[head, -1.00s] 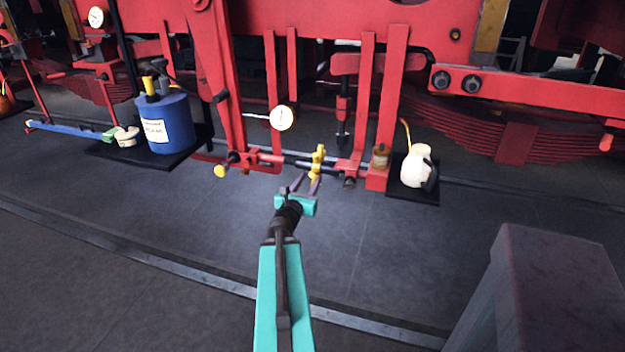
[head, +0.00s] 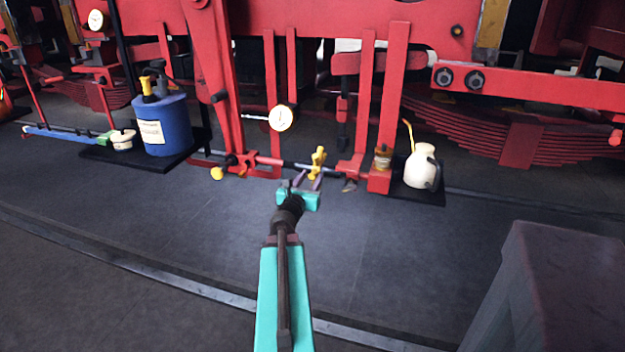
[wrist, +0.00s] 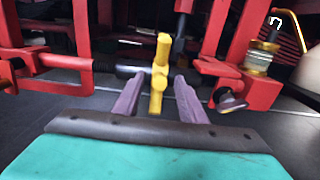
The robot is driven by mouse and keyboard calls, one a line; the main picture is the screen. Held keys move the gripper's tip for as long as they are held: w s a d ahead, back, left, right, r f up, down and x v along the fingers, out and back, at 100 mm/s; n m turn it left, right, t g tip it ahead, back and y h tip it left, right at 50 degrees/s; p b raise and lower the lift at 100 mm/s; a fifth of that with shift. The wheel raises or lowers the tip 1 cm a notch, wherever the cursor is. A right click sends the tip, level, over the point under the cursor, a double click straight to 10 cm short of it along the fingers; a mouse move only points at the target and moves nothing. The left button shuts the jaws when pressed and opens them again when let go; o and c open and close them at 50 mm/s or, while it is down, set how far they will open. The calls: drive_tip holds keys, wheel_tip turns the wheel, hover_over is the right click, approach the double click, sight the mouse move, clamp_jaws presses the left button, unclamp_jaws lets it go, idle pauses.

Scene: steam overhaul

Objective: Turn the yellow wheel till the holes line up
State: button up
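The yellow wheel (head: 318,162) sits on a dark horizontal rod between red brackets, low on the red frame. In the wrist view the yellow wheel (wrist: 159,75) shows edge-on as an upright bar with a hub, in the middle of the picture. My gripper (head: 307,182) is just in front of it. In the wrist view my gripper (wrist: 158,92) has its two purple fingers apart, one on each side of the wheel's lower part, with gaps visible. I cannot make out the holes.
A round white gauge (head: 281,118) hangs above and left of the wheel. A yellow knob (head: 217,173) is at the rod's left end. A cream jug (head: 421,167) stands right; a blue drum (head: 164,125) stands left. The floor in front is clear.

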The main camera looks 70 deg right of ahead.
sight(313, 182)
drive_tip(key=shift+d, duration=0.95)
clamp_jaws()
drive_tip(key=shift+f, duration=0.1)
idle(1.0)
drive_tip(key=shift+a+f+b, duration=0.1)
drive_tip(key=shift+f+b, duration=1.05)
drive_tip(key=shift+f, duration=0.2)
